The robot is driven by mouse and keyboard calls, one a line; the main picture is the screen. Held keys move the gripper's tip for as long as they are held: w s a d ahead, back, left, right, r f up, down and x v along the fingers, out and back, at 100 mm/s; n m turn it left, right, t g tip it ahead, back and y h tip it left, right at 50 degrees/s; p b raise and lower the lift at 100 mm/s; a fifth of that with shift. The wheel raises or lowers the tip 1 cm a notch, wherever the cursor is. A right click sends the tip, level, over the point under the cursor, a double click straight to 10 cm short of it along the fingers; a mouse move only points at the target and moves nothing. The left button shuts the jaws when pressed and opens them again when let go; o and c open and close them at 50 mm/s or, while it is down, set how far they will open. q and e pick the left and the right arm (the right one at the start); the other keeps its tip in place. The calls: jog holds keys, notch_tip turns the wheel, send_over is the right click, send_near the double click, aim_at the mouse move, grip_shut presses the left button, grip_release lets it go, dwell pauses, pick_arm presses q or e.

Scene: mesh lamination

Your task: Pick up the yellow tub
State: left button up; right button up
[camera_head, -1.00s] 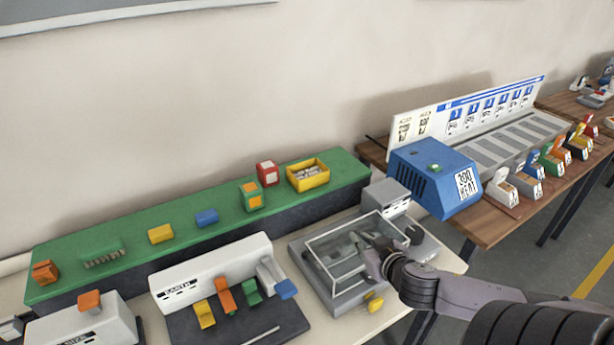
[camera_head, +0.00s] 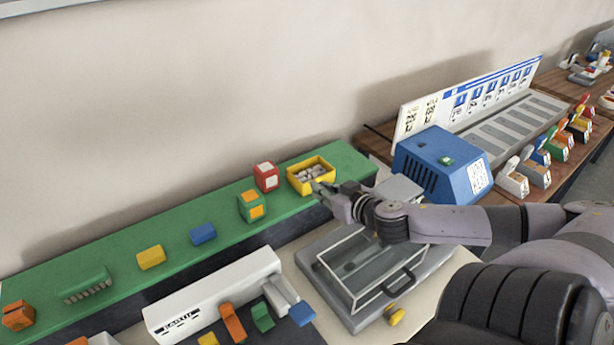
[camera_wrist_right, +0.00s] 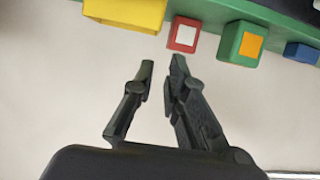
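The yellow tub (camera_head: 299,184) is an open rectangular box on the green shelf, with small grey pieces inside. In the right wrist view its yellow wall (camera_wrist_right: 125,12) shows at the top left, cut off by the frame edge. My right gripper (camera_head: 324,188) is just in front of the tub's near right side in the head view. In the right wrist view the gripper (camera_wrist_right: 162,63) has its fingertips apart with nothing between them. The tub lies ahead and to the left of the fingertips there, with a visible gap. My left gripper is not in view.
A red block (camera_head: 266,176) and a green-orange block (camera_head: 251,206) stand left of the tub on the green shelf (camera_head: 115,262). A clear-lidded grey box (camera_head: 345,305) sits below my right arm. A blue machine (camera_head: 440,167) stands to the right.

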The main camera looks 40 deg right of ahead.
aim_at(294, 177)
jog(key=x, duration=0.9)
jog(key=shift+d, duration=0.2)
jog(key=shift+w+f, duration=0.25)
jog(key=shift+w, duration=0.3)
jog(key=shift+w+f, duration=0.1)
jog(key=shift+w, duration=0.15)
jog(key=shift+f+p+x, duration=0.2)
jog(key=shift+p+x, duration=0.2)
jog(key=shift+x, duration=0.7)
jog(key=shift+f+p+x, duration=0.25)
jog(key=shift+p+x, duration=0.15)
jog(key=shift+x, duration=0.75)
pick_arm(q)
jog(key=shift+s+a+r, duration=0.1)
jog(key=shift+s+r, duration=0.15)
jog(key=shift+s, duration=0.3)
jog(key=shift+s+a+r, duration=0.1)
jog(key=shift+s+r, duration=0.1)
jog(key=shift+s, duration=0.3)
pick_arm(e)
jog(key=shift+s+d, duration=0.15)
jog(key=shift+s, duration=0.05)
